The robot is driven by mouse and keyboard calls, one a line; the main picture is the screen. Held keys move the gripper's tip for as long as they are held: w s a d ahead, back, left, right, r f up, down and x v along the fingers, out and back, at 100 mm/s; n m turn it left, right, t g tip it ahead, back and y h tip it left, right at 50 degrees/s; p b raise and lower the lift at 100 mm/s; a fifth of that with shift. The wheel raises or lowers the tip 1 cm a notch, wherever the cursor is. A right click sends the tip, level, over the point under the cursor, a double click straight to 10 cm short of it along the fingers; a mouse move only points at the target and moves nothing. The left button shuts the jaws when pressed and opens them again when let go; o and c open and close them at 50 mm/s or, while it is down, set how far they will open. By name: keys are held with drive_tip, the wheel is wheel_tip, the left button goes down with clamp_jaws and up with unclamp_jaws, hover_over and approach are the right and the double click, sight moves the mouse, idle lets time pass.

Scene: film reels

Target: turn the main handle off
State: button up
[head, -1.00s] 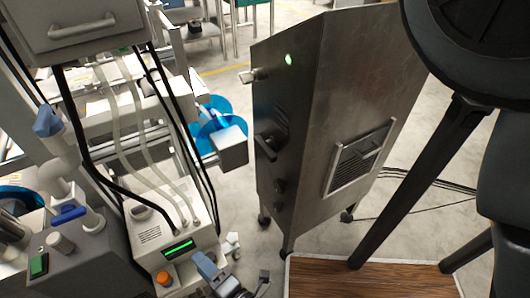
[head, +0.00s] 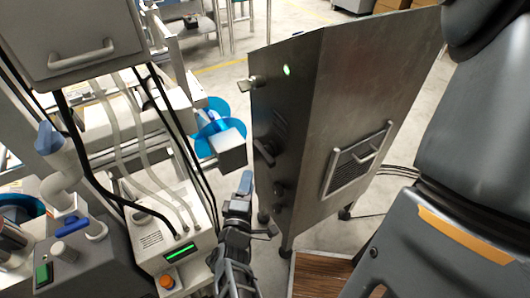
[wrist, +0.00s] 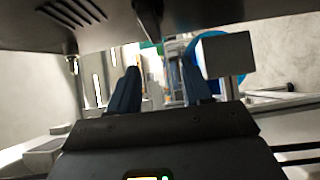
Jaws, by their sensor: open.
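A tall grey metal cabinet (head: 345,110) stands in the middle of the head view. A black lever handle (head: 266,152), likely the main handle, sticks out from its narrow left face, tilted. A dark handle (wrist: 148,18) also hangs into the top of the wrist view, beyond the fingers. My gripper (head: 245,182) is upright just left of the cabinet and below the lever, apart from it. In the wrist view its two blue fingers (wrist: 160,88) are spread with nothing between them.
A silver handle (head: 250,83) and a small black knob (head: 279,190) share the cabinet's narrow face. A green light (head: 287,70) glows near its top. A white machine (head: 175,235) with hoses stands close left of my gripper. A grey box (head: 229,150) juts out behind it.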

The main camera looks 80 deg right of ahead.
sight(262, 157)
drive_tip(key=shift+s+d+r+m+g+p, duration=0.15)
drive_tip(key=shift+s+d+g, duration=0.25)
drive_tip(key=shift+d, duration=1.3)
drive_tip(key=shift+s+d+r+m+g+p, duration=0.15)
drive_tip(key=shift+s+d+m+g, duration=0.15)
drive_tip(key=shift+d, duration=1.35)
drive_tip(key=shift+s+d+r+m+g+p, duration=0.15)
drive_tip(key=shift+s+d+g, duration=0.25)
drive_tip(key=shift+d, duration=1.3)
drive_tip(key=shift+c, duration=0.5)
drive_tip(key=shift+f, duration=0.15)
drive_tip(key=c, duration=0.6)
